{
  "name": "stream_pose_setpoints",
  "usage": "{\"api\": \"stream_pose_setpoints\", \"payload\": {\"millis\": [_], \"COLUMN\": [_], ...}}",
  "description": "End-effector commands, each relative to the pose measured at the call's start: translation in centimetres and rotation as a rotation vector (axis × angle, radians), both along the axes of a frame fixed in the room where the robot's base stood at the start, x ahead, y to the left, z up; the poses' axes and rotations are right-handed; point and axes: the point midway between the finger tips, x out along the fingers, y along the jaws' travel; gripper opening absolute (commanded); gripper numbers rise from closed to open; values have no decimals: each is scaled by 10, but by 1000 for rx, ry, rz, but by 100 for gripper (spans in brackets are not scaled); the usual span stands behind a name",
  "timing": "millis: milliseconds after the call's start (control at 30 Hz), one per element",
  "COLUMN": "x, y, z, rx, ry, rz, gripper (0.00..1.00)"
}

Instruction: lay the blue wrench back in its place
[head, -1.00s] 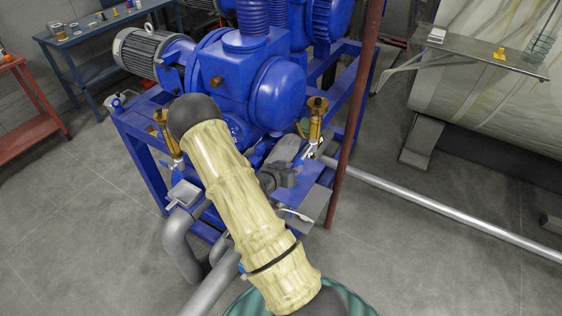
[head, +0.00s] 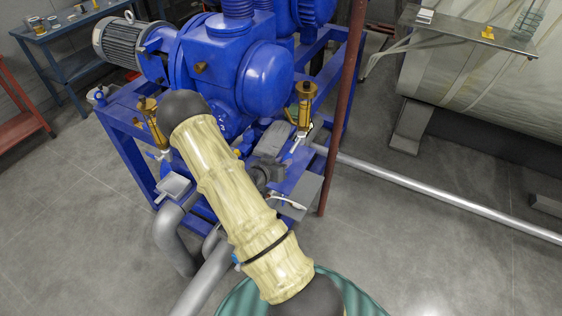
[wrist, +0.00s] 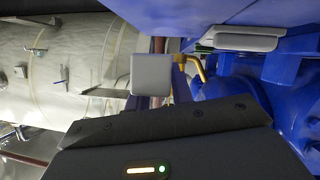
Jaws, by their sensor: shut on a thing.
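My gripper (wrist: 151,75) shows in the wrist view as a pale grey finger block above its dark body. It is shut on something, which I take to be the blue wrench. The finger block hides most of what it holds. A narrow blue piece just right of the block may be part of the wrench, but I cannot separate it from the blue machine behind. In the head view my arm covers the gripper and the wrench. The wrench's place cannot be made out in either view.
The blue pump machine (head: 266,76) on its blue frame stands close beyond my arm, with brass cups (head: 305,104) at its sides. A dark red post (head: 344,110) rises at its right. A silver pipe (head: 430,194) crosses the floor. A blue bench (head: 66,39) stands back left.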

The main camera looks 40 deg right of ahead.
Motion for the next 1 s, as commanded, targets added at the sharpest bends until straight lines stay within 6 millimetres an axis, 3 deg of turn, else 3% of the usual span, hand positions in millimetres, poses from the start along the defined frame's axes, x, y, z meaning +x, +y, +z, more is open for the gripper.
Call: {"api": "stream_pose_setpoints", "payload": {"millis": [300, 1000], "x": [0, 1], "y": [0, 1], "z": [-28, -34], "rx": [-2, -2], "ry": [-1, -1], "rz": [2, 2], "gripper": [0, 0]}}
